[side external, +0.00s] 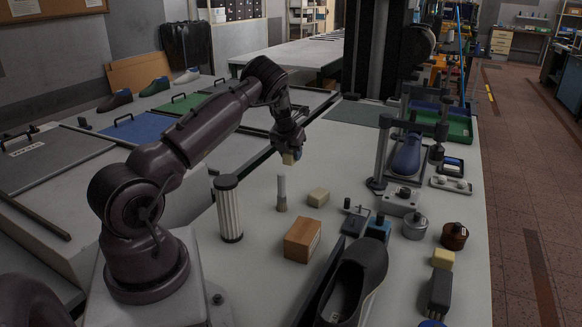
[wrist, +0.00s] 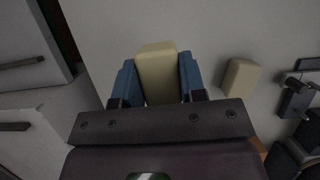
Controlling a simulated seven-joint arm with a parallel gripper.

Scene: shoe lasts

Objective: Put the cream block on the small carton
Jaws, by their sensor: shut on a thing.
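My gripper (side external: 290,152) is shut on a cream block (side external: 288,159) and holds it above the table. In the wrist view the block (wrist: 157,72) sits between the two blue fingertips of my gripper (wrist: 158,82). The small carton (side external: 302,240) is a brown box on the table, nearer the side camera and apart from the held block. In the wrist view only a thin orange-brown sliver shows behind the gripper body, perhaps the carton. A second, similar cream block (side external: 318,197) lies on the table behind the carton; it also shows in the wrist view (wrist: 240,77).
A white ribbed cylinder (side external: 229,210) and a slim upright brush-like item (side external: 281,193) stand left of the carton. A dark shoe (side external: 356,285), metal tins (side external: 415,227) and a yellow block (side external: 443,259) stand to the right. The table beyond the second block is fairly clear.

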